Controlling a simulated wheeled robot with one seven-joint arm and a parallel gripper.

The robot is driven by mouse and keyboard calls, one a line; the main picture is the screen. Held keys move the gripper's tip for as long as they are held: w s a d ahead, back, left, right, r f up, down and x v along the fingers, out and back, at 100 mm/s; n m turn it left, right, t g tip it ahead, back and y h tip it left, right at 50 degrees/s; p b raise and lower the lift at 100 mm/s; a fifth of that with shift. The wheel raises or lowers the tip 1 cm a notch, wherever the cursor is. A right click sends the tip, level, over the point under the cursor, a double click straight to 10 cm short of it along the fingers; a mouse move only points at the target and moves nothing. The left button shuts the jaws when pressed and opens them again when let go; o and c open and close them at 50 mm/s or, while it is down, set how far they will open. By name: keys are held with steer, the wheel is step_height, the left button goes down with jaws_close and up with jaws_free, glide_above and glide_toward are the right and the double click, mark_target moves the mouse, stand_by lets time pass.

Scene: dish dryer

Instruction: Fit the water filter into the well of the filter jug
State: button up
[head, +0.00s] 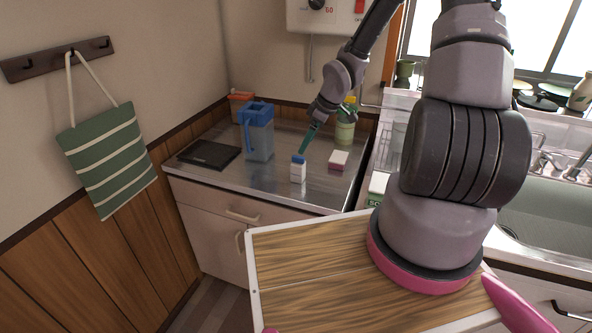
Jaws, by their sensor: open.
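The water filter (298,173) is a small white block with a blue top. It stands upright on the steel counter. The filter jug (259,139) stands behind it to the left, with a clear bluish body and a blue top and handle. The inside of its well cannot be made out from here. My gripper (304,149) has teal fingers and points down at the filter's blue top from the upper right. It is open. At this size I cannot tell whether the fingers touch the filter or stand just above it.
A pink and white block (338,161) lies just right of the filter. A green bottle with a yellow cap (345,125) stands behind my gripper. A black flat board (209,154) lies at the left, and an orange container (240,104) stands in the back corner. The counter's front is clear.

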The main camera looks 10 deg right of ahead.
mark_target(299, 157)
steer(key=x, duration=0.3)
steer(key=shift+s+x, duration=0.15)
steer(key=shift+x, duration=1.2)
steer(key=shift+s+x, duration=0.1)
steer(key=shift+x, duration=1.2)
steer(key=shift+c, duration=0.3)
steer(key=shift+a, duration=0.1)
jaws_close()
